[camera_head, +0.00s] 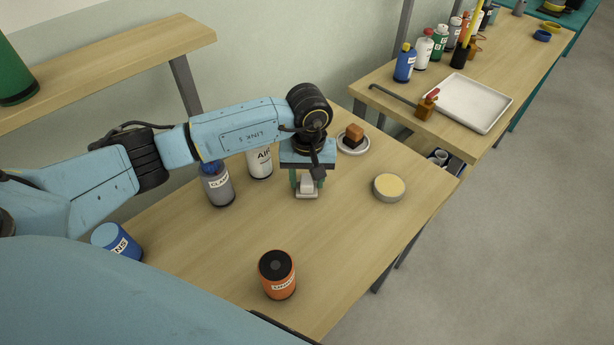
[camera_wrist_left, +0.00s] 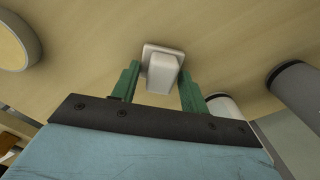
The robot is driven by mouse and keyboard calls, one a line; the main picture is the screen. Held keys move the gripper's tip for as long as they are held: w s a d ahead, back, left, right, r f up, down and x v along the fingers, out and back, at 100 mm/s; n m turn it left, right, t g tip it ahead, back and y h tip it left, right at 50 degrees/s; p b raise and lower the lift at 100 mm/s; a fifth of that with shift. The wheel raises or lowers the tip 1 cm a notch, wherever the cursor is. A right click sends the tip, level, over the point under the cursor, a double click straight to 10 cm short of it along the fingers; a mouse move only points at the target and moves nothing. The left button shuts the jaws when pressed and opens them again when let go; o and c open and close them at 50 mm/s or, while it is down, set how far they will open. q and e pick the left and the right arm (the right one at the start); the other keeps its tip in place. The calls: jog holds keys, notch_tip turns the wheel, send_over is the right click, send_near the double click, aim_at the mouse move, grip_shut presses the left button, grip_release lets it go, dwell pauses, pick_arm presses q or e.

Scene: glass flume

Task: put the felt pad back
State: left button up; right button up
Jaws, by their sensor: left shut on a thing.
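My left gripper (camera_head: 307,180) reaches down over the middle of the near wooden table. Its green fingers are shut on a pale block with a flat, wider base, which I take to be the felt pad (camera_head: 307,187). The pad also shows between the fingertips in the left wrist view (camera_wrist_left: 163,72). It is low over the table top; I cannot tell if its base touches the wood. A small round dish (camera_head: 366,146) behind and to the right holds a brown block with a dark underside (camera_head: 353,135). My right gripper is not in view.
A round tin with a yellow top (camera_head: 389,187) stands to the right. A white bottle (camera_head: 260,165) and a grey bottle (camera_head: 218,188) stand close left, an orange can (camera_head: 277,275) in front. A white tray (camera_head: 470,103) lies on the far table. Wood between pad and orange can is clear.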

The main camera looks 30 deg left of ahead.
aim_at(308, 178)
pick_arm(q)
jog(key=shift+f, duration=0.2)
jog(key=o, duration=1)
jog(key=shift+c, duration=0.2)
jog(key=shift+r, duration=0.15)
jog(key=shift+r, duration=3.85)
